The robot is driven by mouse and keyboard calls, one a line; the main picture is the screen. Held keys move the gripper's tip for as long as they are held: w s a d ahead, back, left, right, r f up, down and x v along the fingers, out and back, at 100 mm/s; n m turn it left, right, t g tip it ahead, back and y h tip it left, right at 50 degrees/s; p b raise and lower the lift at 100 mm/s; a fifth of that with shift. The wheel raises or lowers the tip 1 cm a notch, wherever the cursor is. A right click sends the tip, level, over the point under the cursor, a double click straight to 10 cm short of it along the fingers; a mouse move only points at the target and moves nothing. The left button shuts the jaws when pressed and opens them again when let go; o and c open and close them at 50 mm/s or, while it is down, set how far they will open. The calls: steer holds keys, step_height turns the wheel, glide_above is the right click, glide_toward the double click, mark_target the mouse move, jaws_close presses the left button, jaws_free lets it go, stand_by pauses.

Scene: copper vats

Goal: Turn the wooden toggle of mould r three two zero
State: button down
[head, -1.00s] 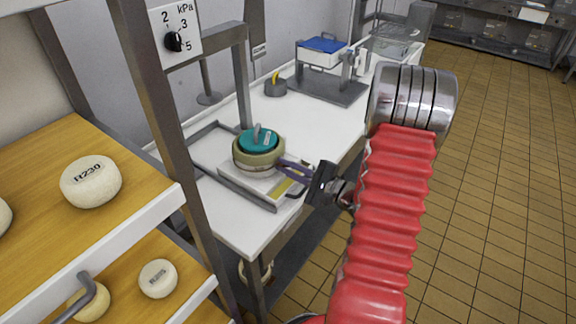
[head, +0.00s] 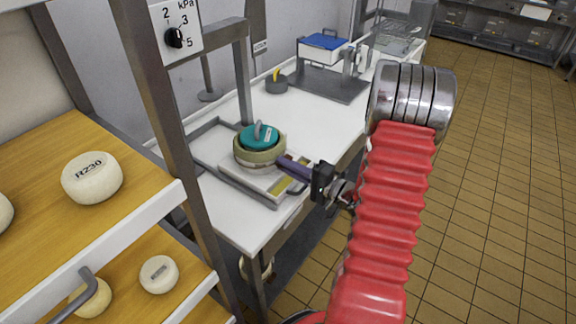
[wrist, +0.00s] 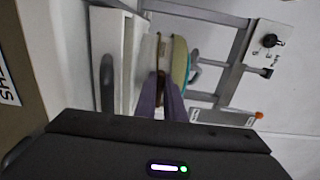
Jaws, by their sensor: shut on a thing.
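The mould (head: 256,158) is a round olive-cream ring with a teal lid (head: 259,137) that has a grey handle on top. It stands on a white block on the bench, and its label cannot be read here. My gripper (head: 283,162) reaches it from the right, with its purple fingers at the mould's side. In the wrist view my gripper (wrist: 161,84) is shut on a small brown piece, the wooden toggle (wrist: 161,62), beside the mould's pale wall (wrist: 178,62). The fingers hide most of the toggle.
A grey metal frame (head: 243,85) stands over the mould, and a post with a pressure dial (head: 174,38) stands at left. Shelves with cheeses, one marked R230 (head: 92,178), are at the left. A scale with a blue-topped box (head: 322,50) stands farther back. The floor at right is clear.

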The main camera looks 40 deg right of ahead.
steer(key=shift+f, duration=0.1)
steer(key=c, duration=1.8)
jaws_free()
steer(key=shift+c, duration=0.2)
steer(key=v, duration=1.3)
steer(key=shift+s+d, duration=0.15)
steer(key=shift+s, duration=0.2)
